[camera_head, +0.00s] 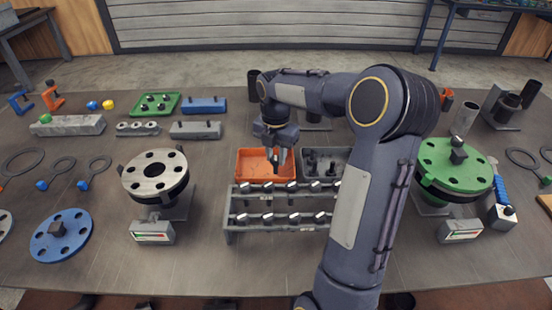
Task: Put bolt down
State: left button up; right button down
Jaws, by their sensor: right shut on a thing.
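My right gripper (276,158) points down over the orange bin (248,178) near the table's middle. It is shut on a small dark bolt (275,168), which shows just below the fingertips, over the bin's inside. I cannot tell whether the bolt touches the bin floor. A dark grey bin (310,178) beside it on the right holds several dark pieces and is partly hidden by my right arm. A two-tier grey rack (232,217) with several light-headed bolts (268,217) stands in front of the bins. My left gripper is not in view.
A pipe flange with a pale disc (142,172) stands left of the rack, and a green flange (440,160) stands at the right. A blue disc (50,245) lies front left. Rings, blocks and a green tray (140,107) are at the left. Bare table lies between flange and rack.

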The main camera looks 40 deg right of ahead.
jog(key=shift+f, duration=0.75)
jog(key=shift+f, duration=0.1)
jog(key=c, duration=1.2)
grip_release()
jog(key=shift+f, duration=0.1)
jog(key=shift+o, duration=0.2)
